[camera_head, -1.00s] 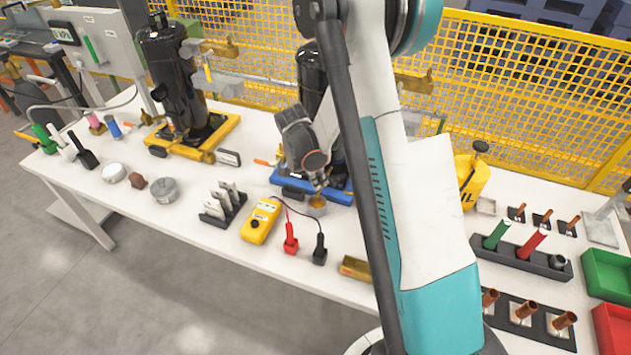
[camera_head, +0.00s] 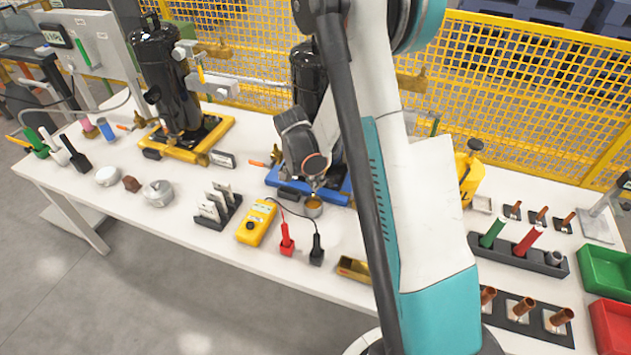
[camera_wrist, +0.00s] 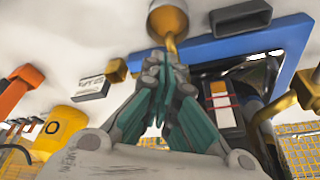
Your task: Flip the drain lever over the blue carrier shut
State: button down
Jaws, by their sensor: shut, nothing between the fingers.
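The blue carrier (camera_head: 338,197) stands on the white table and bears a black compressor (camera_head: 309,75), partly hidden by my arm. In the wrist view the carrier (camera_wrist: 238,44) crosses the upper right. My gripper (camera_head: 316,186) is low at its front edge, above a small cup (camera_head: 312,208). In the wrist view the teal fingers of my gripper (camera_wrist: 163,72) are together, with nothing visible between them. An amber strip (camera_wrist: 171,48) runs between the cup (camera_wrist: 168,20) and the fingertips; I cannot tell if it is lever or liquid. The drain lever is not clearly visible.
A yellow multimeter (camera_head: 256,222) with red (camera_head: 286,240) and black (camera_head: 317,250) probes lies in front of the cup. A yellow carrier (camera_head: 220,128) with another compressor (camera_head: 160,75) stands left. A yellow jug (camera_head: 468,175) stands right.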

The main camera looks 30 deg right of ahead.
aim_at(328, 183)
jog(key=shift+s+d+n, duration=0.2)
jog(key=shift+d+n, duration=0.05)
jog(key=shift+n, duration=0.25)
jog(key=n, duration=0.1)
jog(key=d+n+t+b, duration=0.1)
jog(key=n, duration=0.1)
jog(key=shift+s+d, duration=0.25)
jog(key=shift+s, duration=0.1)
jog(key=shift+s+d+b, duration=0.1)
jog(key=shift+d+b, duration=0.4)
dwell(1.2)
jog(key=shift+a, duration=0.1)
jog(key=shift+w+a, duration=0.4)
jog(key=shift+w, duration=0.2)
jog(key=shift+s+a, duration=0.1)
